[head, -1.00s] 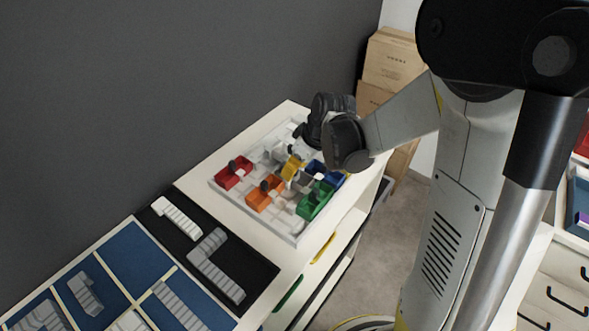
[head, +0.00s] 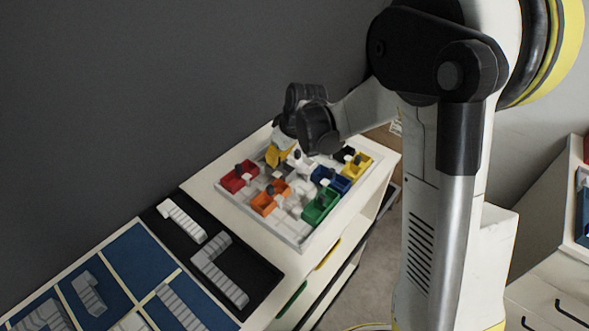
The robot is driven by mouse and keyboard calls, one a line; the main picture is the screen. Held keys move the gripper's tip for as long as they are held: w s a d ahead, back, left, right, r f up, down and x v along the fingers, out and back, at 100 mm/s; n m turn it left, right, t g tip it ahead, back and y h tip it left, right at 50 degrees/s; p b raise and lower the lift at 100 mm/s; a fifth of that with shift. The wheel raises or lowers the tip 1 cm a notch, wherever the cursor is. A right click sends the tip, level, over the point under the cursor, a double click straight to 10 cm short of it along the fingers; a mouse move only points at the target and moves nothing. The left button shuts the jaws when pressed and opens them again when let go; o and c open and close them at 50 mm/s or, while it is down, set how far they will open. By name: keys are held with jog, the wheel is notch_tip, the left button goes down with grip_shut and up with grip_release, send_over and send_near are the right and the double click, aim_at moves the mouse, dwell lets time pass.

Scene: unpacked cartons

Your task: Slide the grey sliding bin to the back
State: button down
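The tray (head: 295,242) is a pale sliding-bin board on the white cabinet, holding small coloured bins with dark or pale knobs. I cannot pick out the grey sliding bin for certain; a pale grey-white piece (head: 301,162) stands just right of my gripper's end and may be it. My gripper (head: 279,154) reaches down over the back left part of the tray, with a yellow part at its low end. My black wrist hides much of it, so its fingers, any contact and any hold cannot be made out.
Around it are red (head: 239,177), orange (head: 266,202), green (head: 320,207), blue (head: 331,180), yellow (head: 357,166) and black (head: 343,153) bins. A black tray with grey stepped pieces (head: 219,275) lies at the near left. A dark wall rises behind.

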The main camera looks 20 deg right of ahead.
aim_at(265, 159)
jog(key=shift+w+a, duration=0.5)
jog(key=shift+w, duration=0.25)
jog(key=shift+w+a, duration=0.45)
jog(key=shift+w, duration=0.3)
jog(key=c, duration=1.4)
grip_release()
jog(key=shift+w+a, duration=0.1)
jog(key=v, duration=1.2)
